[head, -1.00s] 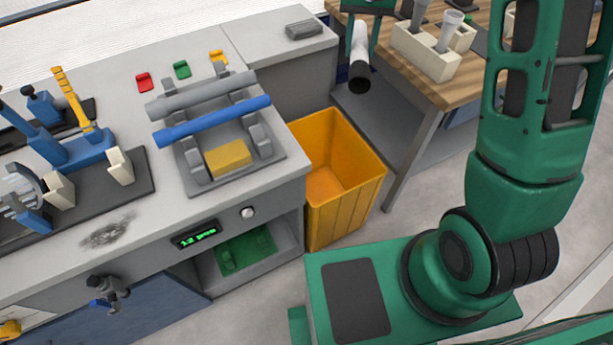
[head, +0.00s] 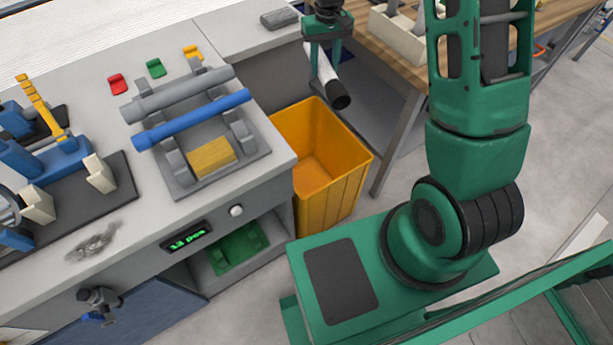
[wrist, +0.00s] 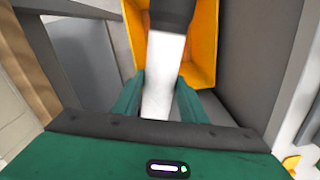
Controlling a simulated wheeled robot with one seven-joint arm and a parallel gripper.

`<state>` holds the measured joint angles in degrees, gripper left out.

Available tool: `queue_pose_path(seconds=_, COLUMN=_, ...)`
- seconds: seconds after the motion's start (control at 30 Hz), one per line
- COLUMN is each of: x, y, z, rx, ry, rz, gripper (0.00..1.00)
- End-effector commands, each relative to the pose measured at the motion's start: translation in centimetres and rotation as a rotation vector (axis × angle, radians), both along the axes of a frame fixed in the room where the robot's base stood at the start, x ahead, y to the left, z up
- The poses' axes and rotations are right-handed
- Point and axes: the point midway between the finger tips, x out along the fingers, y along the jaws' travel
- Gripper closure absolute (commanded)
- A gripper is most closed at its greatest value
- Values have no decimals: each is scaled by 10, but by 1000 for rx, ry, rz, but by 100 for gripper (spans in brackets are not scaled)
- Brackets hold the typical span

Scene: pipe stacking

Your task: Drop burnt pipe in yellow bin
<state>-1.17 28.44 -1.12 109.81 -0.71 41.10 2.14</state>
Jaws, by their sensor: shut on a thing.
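My gripper (head: 322,62) is shut on a white pipe with a black, burnt-looking end (head: 332,84). The pipe hangs tilted, its black end lowest, above the back rim of the yellow bin. The yellow bin (head: 338,190) stands on the floor beside the grey workbench and looks empty. In the wrist view, the green fingers (wrist: 157,98) close on the white part of the pipe (wrist: 163,70). The pipe's black end (wrist: 172,12) overlaps the yellow bin (wrist: 204,40) there.
A grey pipe (head: 180,94) and a blue pipe (head: 190,122) lie on a rack on the grey bench (head: 150,215). A yellow block (head: 212,157) sits on the rack's base. A wooden table (head: 385,60) with a cream holder (head: 398,35) stands behind the bin.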

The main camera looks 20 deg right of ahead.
Motion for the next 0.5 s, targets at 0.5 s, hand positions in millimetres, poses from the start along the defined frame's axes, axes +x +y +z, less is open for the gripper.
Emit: queue_pose_path(seconds=0.5, x=-4, y=0, z=-10, rx=0, ry=-1, rz=24, gripper=87)
